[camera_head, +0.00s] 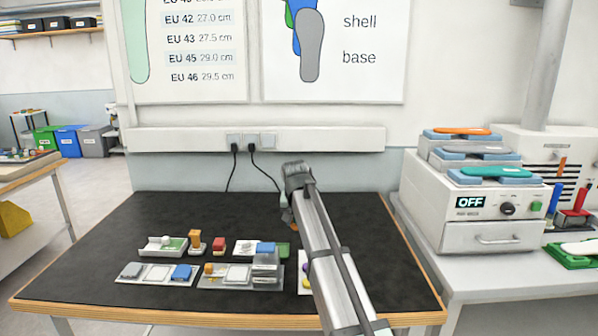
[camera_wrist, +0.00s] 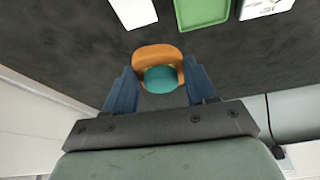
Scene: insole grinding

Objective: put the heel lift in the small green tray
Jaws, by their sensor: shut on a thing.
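My gripper (camera_wrist: 161,85) is shut on the heel lift (camera_wrist: 158,52), an orange piece with a rounded teal part on the side toward the wrist camera. The blue fingers press it from both sides, and dark table surface shows around it. The small green tray (camera_wrist: 201,12) lies beyond the held piece, up and slightly right in the wrist view, and is cut by the frame edge. In the head view the tray (camera_head: 284,250) is partly hidden by my arm, and a bit of the orange heel lift (camera_head: 288,217) shows beside my gripper, behind the tray.
The table's back left is clear. A white machine (camera_head: 480,210) stands at right.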

